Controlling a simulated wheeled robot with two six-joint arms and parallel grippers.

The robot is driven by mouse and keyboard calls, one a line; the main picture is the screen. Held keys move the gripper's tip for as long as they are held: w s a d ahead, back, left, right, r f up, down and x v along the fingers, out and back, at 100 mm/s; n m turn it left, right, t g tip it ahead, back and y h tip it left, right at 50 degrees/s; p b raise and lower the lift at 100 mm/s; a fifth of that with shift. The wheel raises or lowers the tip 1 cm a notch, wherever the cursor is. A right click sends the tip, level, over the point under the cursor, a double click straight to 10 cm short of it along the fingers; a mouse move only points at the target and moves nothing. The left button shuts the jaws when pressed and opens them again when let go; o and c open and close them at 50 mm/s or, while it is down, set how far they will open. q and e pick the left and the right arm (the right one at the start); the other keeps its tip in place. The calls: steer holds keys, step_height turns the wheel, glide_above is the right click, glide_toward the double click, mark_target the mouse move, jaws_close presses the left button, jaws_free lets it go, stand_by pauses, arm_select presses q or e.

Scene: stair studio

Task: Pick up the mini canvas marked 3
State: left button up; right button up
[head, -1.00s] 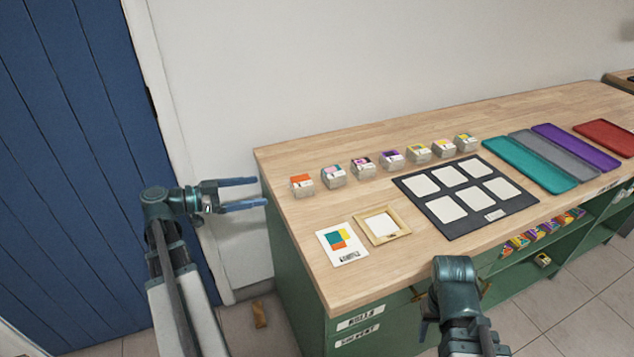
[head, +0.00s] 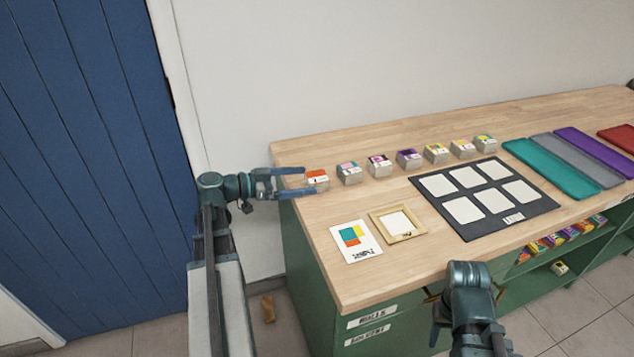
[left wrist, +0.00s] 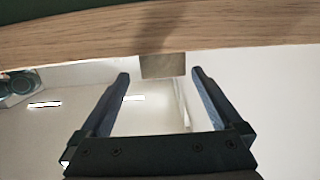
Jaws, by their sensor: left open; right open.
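Several mini canvases, small pale blocks with coloured tops, stand in a row along the back of the wooden worktop. The leftmost, orange-topped mini canvas (head: 317,179) is at my left gripper. Their marks are too small to read, so I cannot tell which is marked 3. My left gripper (head: 309,181) is open, its fingertips at the left side of the orange-topped block. In the left wrist view, a plain block side (left wrist: 163,65) shows just beyond and between the open fingertips (left wrist: 158,76). My right gripper (head: 440,322) is low at the worktop's front edge, open, mostly hidden by its wrist.
A sample card (head: 356,241) and a small wooden frame (head: 412,233) lie near the front left. A dark board (head: 534,208) with pale squares lies right of them. Teal (head: 545,172), grey, purple and red trays lie further right. A wall stands behind.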

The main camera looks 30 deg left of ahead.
mark_target(307, 178)
arm_select(q)
steer(key=x, duration=0.5)
steer(key=shift+w+a+r, duration=0.1)
steer(key=shift+a, duration=0.05)
steer(key=shift+c, duration=0.3)
